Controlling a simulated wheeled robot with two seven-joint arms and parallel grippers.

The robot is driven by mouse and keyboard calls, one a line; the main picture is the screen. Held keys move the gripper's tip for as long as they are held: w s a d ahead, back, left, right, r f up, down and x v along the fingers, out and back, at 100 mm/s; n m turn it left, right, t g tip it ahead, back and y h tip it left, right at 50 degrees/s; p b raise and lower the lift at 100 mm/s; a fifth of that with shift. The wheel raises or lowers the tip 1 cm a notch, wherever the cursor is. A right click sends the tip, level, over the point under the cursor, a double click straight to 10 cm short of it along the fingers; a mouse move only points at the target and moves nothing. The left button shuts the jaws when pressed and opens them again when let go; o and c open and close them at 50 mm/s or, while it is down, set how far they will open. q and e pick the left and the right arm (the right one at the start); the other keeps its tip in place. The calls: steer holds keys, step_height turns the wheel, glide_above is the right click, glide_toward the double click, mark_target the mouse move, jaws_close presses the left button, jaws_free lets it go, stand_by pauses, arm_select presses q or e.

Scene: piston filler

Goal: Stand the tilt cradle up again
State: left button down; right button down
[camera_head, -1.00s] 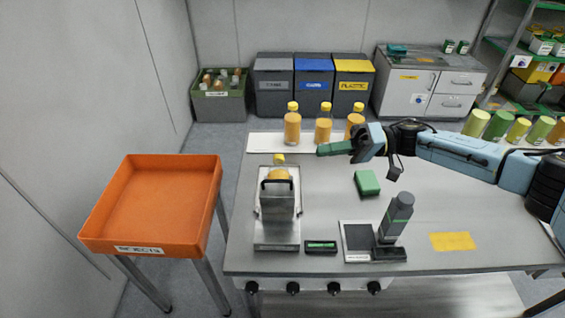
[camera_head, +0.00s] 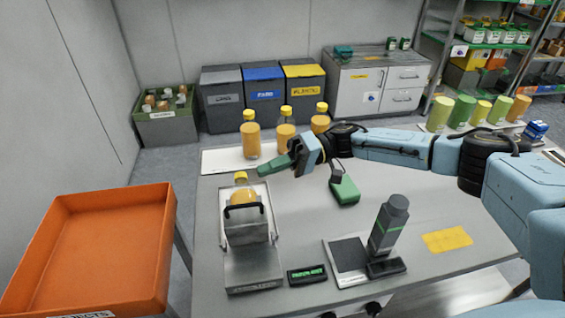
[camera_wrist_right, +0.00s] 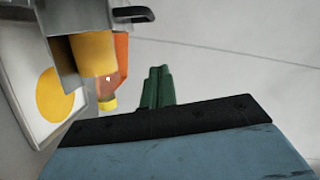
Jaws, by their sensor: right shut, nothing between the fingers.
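The tilt cradle (camera_head: 247,233) is a grey metal holder with a black handle (camera_head: 243,207), on a metal base at the left of the table. An orange bottle (camera_head: 243,194) with a yellow cap sits in it behind the handle; its exact lean is hard to tell. My right gripper (camera_head: 262,170) has green fingers, shut and empty, just right of and beyond the bottle's cap, apart from the cradle. In the right wrist view the fingers (camera_wrist_right: 157,88) point toward the scene beside the bottle (camera_wrist_right: 98,58), with the handle (camera_wrist_right: 130,14) above. My left gripper is out of view.
Several orange bottles (camera_head: 285,138) stand on a white strip behind. A green block (camera_head: 344,190), a grey bottle-like device (camera_head: 388,228) and a small display (camera_head: 307,275) stand right of the cradle. An orange tray (camera_head: 95,250) is at the left.

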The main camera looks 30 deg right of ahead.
mark_target(255, 210)
steer(key=a, duration=0.4)
steer(key=shift+w+f, duration=0.1)
steer(key=s, duration=0.1)
steer(key=s+a+f+p, duration=0.1)
steer(key=shift+s+a+f, duration=0.1)
steer(key=shift+s, duration=0.25)
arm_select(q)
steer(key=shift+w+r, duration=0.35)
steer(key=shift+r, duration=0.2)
arm_select(e)
steer(key=shift+s+a+f, duration=0.15)
steer(key=shift+s+f, duration=0.05)
steer(key=shift+s, duration=0.25)
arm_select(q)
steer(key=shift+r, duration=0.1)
arm_select(e)
steer(key=shift+s+r, duration=0.1)
steer(key=shift+s, duration=0.05)
steer(key=shift+s+a+n+p, duration=0.1)
steer(key=shift+s+n+p, duration=0.15)
steer(key=shift+n+p, duration=0.05)
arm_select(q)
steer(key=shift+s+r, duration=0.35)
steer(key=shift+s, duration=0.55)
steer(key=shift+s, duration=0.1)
arm_select(e)
steer(key=shift+s, duration=0.1)
